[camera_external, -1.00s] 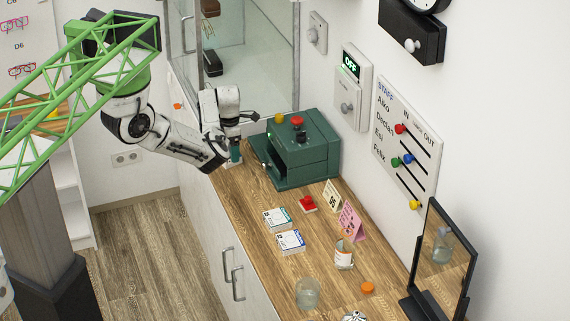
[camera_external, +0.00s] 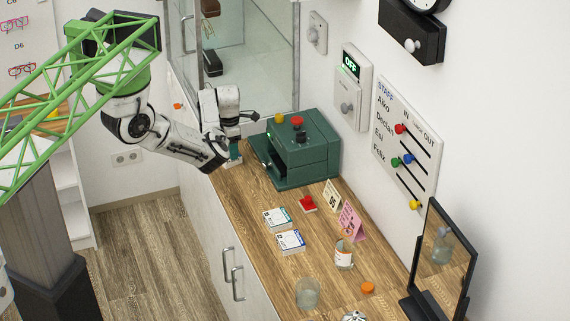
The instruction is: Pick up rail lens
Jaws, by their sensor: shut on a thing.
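My gripper (camera_external: 236,144) is at the far left end of the wooden counter, beside the dark green machine. It is shut on a small teal piece (camera_external: 235,153), held upright just above a small white base (camera_external: 233,163) near the counter's left edge. The piece is partly hidden by my gripper and too small for me to be sure it is the rail lens. I cannot tell whether it still touches the base.
The green machine (camera_external: 296,155) stands close on the right. Along the counter (camera_external: 262,195) are card stacks (camera_external: 290,241), a red block (camera_external: 307,203), folded signs (camera_external: 350,221), jars (camera_external: 307,293), an orange cap (camera_external: 367,288) and a mirror (camera_external: 443,262). A glass cabinet (camera_external: 255,60) is behind.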

